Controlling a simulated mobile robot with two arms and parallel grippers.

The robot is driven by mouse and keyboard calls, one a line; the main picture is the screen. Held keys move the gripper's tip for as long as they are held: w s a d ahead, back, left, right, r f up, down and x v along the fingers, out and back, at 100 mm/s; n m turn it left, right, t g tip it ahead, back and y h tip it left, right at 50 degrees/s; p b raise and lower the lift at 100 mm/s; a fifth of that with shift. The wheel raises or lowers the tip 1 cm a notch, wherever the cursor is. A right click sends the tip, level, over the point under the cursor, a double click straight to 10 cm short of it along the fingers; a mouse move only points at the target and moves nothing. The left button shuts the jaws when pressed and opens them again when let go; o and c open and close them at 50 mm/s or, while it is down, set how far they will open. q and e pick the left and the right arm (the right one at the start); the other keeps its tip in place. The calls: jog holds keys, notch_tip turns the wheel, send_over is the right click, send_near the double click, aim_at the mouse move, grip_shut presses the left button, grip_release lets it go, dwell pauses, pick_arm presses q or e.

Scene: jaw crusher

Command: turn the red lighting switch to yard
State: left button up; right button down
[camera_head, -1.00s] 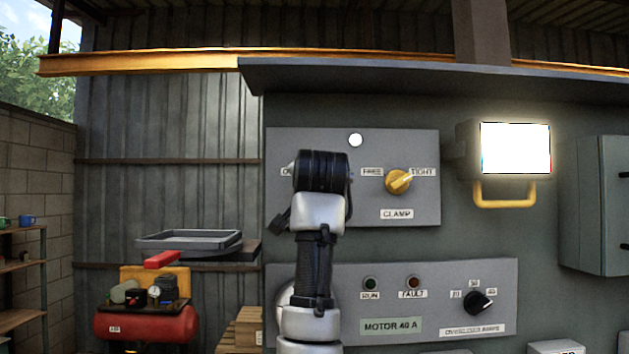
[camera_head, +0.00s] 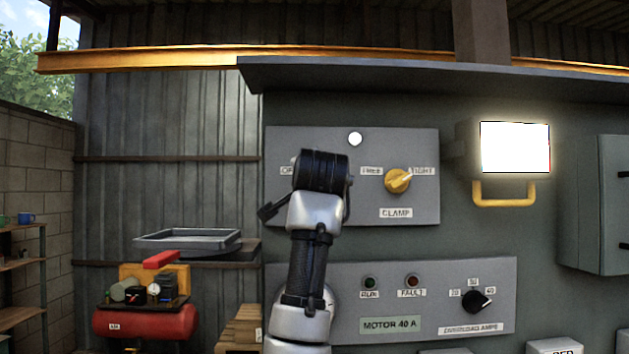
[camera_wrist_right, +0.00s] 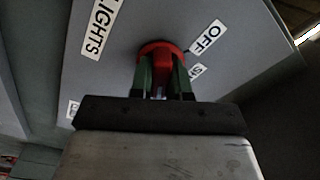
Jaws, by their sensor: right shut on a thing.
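The red lighting switch (camera_wrist_right: 165,48) shows in the right wrist view on a grey panel, between the green fingers of my right gripper (camera_wrist_right: 164,80). The gripper is shut on the switch's knob. An OFF label (camera_wrist_right: 207,37) is up and right of it, a LIGHTS label (camera_wrist_right: 98,25) is on the left, and two more labels are partly cut or hidden. Which label the switch points at cannot be told. In the head view my right arm's wrist covers the switch on the upper panel (camera_head: 355,205). My left gripper is not in view.
A yellow clamp switch (camera_head: 398,180) sits on the same panel, right of my arm. Below is a motor panel (camera_head: 430,270) with a black knob (camera_head: 477,301). A lit floodlight (camera_head: 515,148) is at right. A tray (camera_head: 188,241) and red compressor (camera_head: 145,323) are at left.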

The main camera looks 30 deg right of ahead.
jog(key=c, duration=1.1)
grip_release()
jog(key=shift+s, duration=0.1)
jog(key=shift+s+a+f+b, duration=0.1)
jog(key=shift+s+a+b, duration=0.1)
jog(key=shift+b, duration=0.15)
jog(key=b+v, duration=0.4)
jog(key=v, duration=0.6)
jog(key=shift+b, duration=0.4)
